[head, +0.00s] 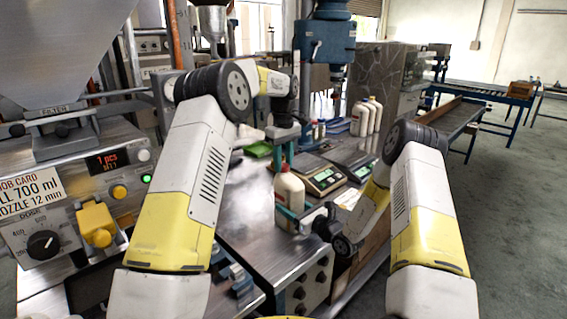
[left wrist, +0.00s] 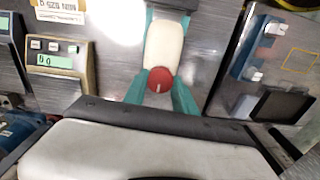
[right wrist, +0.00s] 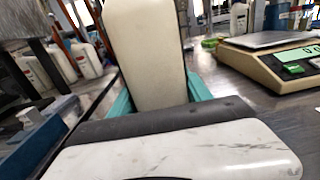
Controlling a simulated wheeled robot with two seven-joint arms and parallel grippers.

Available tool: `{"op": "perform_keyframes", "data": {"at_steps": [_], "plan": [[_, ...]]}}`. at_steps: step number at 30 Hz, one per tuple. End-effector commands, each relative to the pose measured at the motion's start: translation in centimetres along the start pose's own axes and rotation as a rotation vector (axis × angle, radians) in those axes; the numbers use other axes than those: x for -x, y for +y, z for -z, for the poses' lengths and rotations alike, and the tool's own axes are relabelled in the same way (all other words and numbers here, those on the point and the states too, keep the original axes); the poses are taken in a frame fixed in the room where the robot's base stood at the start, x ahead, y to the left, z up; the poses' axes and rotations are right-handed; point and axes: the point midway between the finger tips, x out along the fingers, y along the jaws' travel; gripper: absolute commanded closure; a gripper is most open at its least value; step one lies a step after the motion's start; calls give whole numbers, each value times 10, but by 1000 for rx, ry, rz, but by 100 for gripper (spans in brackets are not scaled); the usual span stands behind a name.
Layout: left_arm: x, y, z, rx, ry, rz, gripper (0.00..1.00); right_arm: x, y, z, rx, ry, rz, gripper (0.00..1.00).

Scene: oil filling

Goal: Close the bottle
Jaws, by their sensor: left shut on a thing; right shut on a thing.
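A cream bottle (head: 289,188) stands upright on the metal table. Its red cap (head: 285,168) is at the bottle's mouth; whether it is fully seated cannot be told. My left gripper (head: 284,155) comes down from above and is shut on the cap. In the left wrist view the red cap (left wrist: 161,80) lies between the teal fingers, with the bottle (left wrist: 164,45) beyond it. My right gripper (head: 289,215) is low at the bottle's side and shut on its body. In the right wrist view the bottle (right wrist: 145,50) fills the middle, between the teal fingers.
Scales (head: 322,178) stand right of the bottle. Several white bottles (head: 366,116) stand farther back. A green tray (head: 259,149) lies behind on the left. The filling machine with its control panel (head: 95,190) is at the left. The table's front right edge is close to the bottle.

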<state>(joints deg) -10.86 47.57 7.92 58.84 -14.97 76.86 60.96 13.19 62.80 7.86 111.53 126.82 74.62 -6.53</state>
Motion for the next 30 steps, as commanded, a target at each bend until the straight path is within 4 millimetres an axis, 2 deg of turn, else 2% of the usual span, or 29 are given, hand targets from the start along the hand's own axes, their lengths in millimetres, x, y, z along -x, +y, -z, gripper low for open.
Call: {"op": "perform_keyframes", "data": {"at_steps": [5,18,21,25,26,28,29,30], "plan": [[0,0,0,-342,0,-1,100,0,0,0,2,0,1,100],[-1,0,0,-1364,0,-1,100,0,0,0,2,0,1,100],[-1,0,0,-1499,0,-1,100,0,0,0,2,0,0,100],[-1,0,0,-1489,0,0,100,0,0,0,2,0,1,100],[-1,0,0,-1488,1,0,64,0,0,0,2,0,1,100],[-1,0,0,-1488,1,0,50,0,0,0,2,0,1,100],[-1,0,0,-1487,1,0,46,0,0,0,2,0,1,100],[-1,0,0,-1487,1,0,46,0,0,0,1,0,1,100]]}}
